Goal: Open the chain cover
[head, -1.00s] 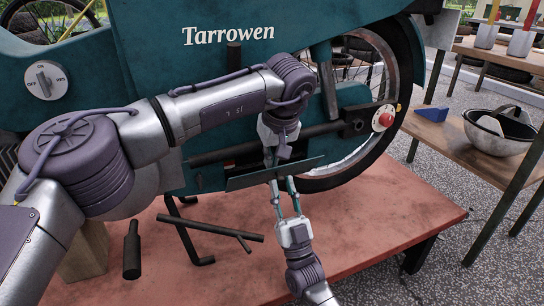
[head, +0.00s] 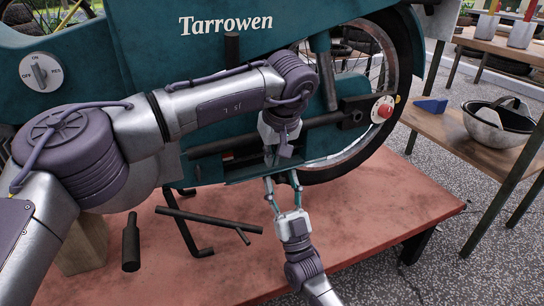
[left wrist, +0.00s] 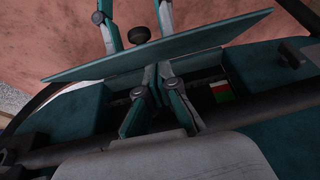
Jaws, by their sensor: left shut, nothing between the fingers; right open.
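The chain cover (head: 250,176) is a long, thin teal flap low on the side of the Tarrowen machine. It stands out from the machine and shows nearly edge-on in the head view; in the left wrist view (left wrist: 200,42) it is a slanting panel. Behind it a dark opening shows a red and green part (left wrist: 222,92). My left gripper (head: 272,160) is shut and empty, pointing down at the opening on the machine side of the flap. My right gripper (head: 282,179) is open, its fingertips close to the flap's outer edge. Contact with the flap is unclear.
A red lift table (head: 380,215) lies below, with a black bottle-like tool (head: 131,243) and a black bar (head: 205,221) on it. A red button (head: 385,111) sits by the wheel.

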